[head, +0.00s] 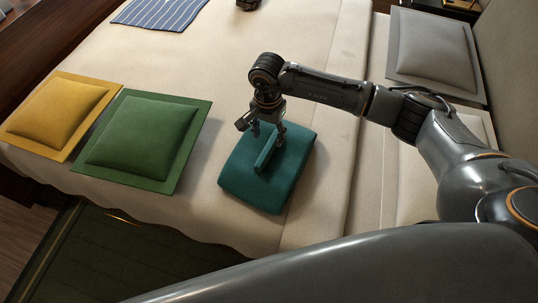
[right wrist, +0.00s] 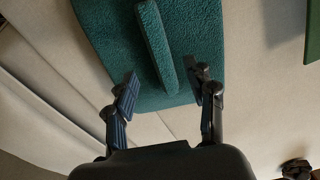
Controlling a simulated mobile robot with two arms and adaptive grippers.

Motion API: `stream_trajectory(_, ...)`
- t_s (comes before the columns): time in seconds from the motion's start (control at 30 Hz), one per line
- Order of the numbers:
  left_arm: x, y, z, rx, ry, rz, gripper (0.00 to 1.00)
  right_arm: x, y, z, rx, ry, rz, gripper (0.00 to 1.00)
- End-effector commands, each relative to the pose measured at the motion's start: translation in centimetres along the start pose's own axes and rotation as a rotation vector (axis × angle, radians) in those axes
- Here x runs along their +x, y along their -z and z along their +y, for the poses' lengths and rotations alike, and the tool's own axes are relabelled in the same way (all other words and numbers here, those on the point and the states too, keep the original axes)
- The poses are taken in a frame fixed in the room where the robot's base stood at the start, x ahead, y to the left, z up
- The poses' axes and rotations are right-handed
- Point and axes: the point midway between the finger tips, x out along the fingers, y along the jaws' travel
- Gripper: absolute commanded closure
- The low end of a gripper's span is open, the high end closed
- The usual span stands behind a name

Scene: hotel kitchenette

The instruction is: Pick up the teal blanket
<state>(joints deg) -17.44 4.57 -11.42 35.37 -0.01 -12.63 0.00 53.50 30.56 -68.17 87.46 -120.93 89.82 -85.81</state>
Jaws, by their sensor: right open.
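The teal blanket (head: 247,183) lies folded on the bed, with a raised ridge along its top. In the right wrist view the blanket (right wrist: 110,45) fills the upper middle, and its ridge (right wrist: 157,48) runs down between my fingers. My right gripper (head: 268,136) is over the blanket's far part, pointing down. In the right wrist view my right gripper (right wrist: 165,87) is open, one finger on each side of the ridge. I cannot tell whether the fingers touch the blanket. My left gripper is not in view.
A green cushion (head: 143,133) and a yellow cushion (head: 55,115) lie left of the blanket. A blue striped cloth (head: 162,13) is at the far edge. A grey pillow (head: 432,50) is at the upper right. The cream bed cover (head: 205,70) is clear behind the blanket.

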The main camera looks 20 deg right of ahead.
Motion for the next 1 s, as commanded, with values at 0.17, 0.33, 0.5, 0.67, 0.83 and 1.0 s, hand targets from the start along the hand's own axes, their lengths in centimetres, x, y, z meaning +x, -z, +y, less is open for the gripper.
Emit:
stream_trajectory(0.17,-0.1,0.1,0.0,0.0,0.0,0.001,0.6,1.2,-0.1,0.0,0.0,0.0,-0.002,0.45)
stream_trajectory(0.33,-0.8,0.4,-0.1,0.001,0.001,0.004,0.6,3.5,-0.2,0.2,0.002,-0.002,-0.005,0.45)
stream_trajectory(0.5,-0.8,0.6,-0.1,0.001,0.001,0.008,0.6,5.7,-0.2,0.1,0.001,0.001,-0.003,0.45)
stream_trajectory(0.67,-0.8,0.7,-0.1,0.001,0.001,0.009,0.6,6.2,-0.1,0.1,0.0,0.002,-0.002,0.45)
stream_trajectory(0.83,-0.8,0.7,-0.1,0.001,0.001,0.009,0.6,6.2,-0.1,0.1,0.0,0.002,-0.002,0.53)
stream_trajectory(1.0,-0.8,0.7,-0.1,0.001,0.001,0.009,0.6,6.1,-0.1,0.1,0.0,0.001,-0.002,0.88)
